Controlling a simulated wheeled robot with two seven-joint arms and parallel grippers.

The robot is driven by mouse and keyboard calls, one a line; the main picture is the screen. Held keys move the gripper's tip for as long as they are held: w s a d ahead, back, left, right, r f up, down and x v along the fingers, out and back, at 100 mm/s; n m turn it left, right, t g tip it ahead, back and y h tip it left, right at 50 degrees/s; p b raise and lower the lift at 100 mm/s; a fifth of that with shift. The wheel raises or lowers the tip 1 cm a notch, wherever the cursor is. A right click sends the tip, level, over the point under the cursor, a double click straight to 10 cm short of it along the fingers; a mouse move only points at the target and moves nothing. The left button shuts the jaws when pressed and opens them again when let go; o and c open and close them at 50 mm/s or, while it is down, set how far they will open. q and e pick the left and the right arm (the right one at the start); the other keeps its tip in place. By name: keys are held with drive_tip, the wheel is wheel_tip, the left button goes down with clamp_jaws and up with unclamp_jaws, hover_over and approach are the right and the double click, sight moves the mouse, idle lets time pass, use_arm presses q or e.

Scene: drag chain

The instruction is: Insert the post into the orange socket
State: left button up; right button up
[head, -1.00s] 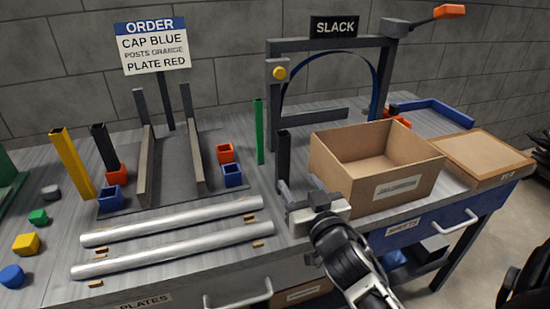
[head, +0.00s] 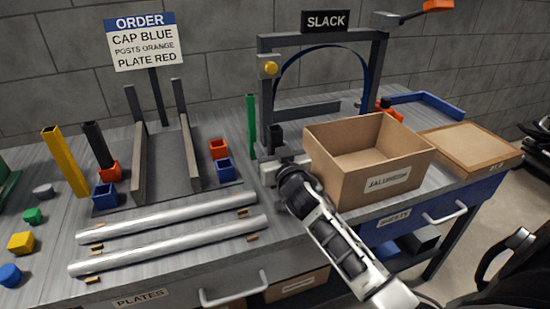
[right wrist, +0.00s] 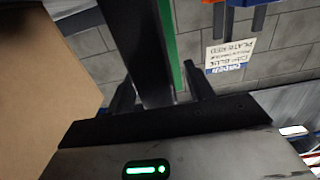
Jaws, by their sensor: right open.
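A dark post (head: 275,134) stands upright near the slack frame, left of the cardboard box; its lower part is hidden by my right gripper (head: 270,172). In the right wrist view the dark post (right wrist: 140,45) lies between the two spread fingers of my right gripper (right wrist: 160,93), which is open. I cannot tell whether a finger touches it. An orange socket (head: 218,149) stands empty behind a blue socket (head: 225,169). Another orange socket (head: 109,172) at the left has a black post (head: 98,145) in it, leaning slightly. My left gripper is not in view.
A green post (head: 251,122) stands just behind the dark post. The cardboard box (head: 385,190) is close to the right of my gripper. Two silver rails (head: 170,245) lie in front. The slack frame (head: 265,100) rises behind. A yellow post (head: 65,160) stands far left.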

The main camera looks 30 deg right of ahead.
drive_tip(key=c, duration=1.1)
